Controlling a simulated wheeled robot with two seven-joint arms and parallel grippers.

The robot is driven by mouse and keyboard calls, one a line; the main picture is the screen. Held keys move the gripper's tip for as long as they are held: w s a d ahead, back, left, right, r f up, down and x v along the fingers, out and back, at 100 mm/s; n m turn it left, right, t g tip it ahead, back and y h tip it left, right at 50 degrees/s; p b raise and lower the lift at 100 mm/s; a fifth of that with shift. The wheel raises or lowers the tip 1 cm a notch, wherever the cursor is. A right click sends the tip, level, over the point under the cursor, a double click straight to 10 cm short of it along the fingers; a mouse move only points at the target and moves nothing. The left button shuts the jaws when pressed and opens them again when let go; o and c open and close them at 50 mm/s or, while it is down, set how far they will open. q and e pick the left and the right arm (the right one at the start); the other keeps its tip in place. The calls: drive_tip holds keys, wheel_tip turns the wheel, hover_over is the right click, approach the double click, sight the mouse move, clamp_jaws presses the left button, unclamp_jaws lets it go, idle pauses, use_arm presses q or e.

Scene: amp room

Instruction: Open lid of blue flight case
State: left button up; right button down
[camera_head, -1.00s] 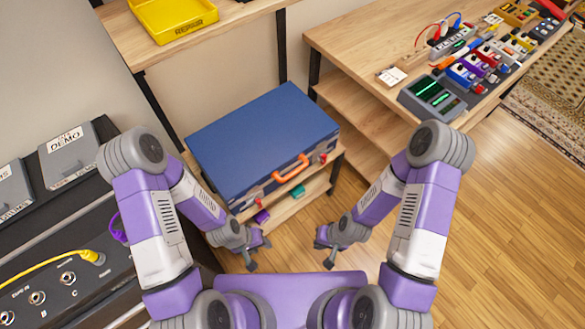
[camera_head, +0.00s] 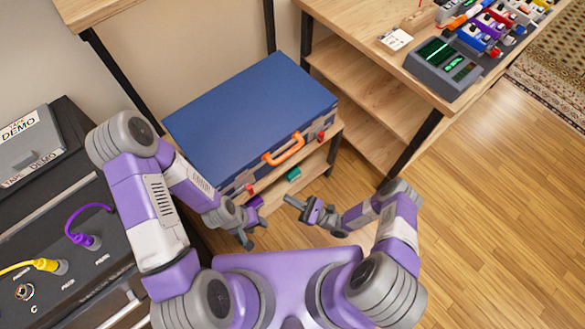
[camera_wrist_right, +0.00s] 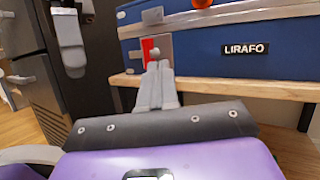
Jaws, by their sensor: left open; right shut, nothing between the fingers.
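The blue flight case (camera_head: 250,115) lies on a wooden shelf with its lid down. Its front carries an orange handle (camera_head: 284,149) and two red latches, one left (camera_head: 250,188) and one right (camera_head: 321,136). My left gripper (camera_head: 246,230) is open and empty, below the case's front left corner. My right gripper (camera_head: 296,206) is shut with nothing in it, in front of the case and apart from it. In the right wrist view, its closed fingers (camera_wrist_right: 156,82) overlap a red latch (camera_wrist_right: 149,50) below a metal plate (camera_wrist_right: 152,16); contact is not shown.
The wooden shelf (camera_wrist_right: 230,93) edge runs under the case. A teal item (camera_head: 293,174) lies on the lower shelf. A black rack unit with cables (camera_head: 60,235) stands at the left. A wooden bench (camera_head: 350,45) stands at the right. The floor (camera_head: 480,220) at right is clear.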

drive_tip(key=w+d+f+m+t+h+b, duration=0.1)
drive_tip(key=w+d+f+m+t+h, duration=0.15)
drive_tip(key=d+m+t+h, duration=0.55)
drive_tip(key=w+a+r+n+t+y, duration=0.1)
drive_tip(key=w+a+r+t+y, duration=0.1)
drive_tip(key=w+a+r, duration=0.5)
drive_tip(key=shift+w+r+n+y+b, duration=0.3)
drive_tip(key=shift+w+r, duration=0.1)
drive_tip(key=shift+r, duration=0.9)
drive_tip(key=shift+r, duration=0.1)
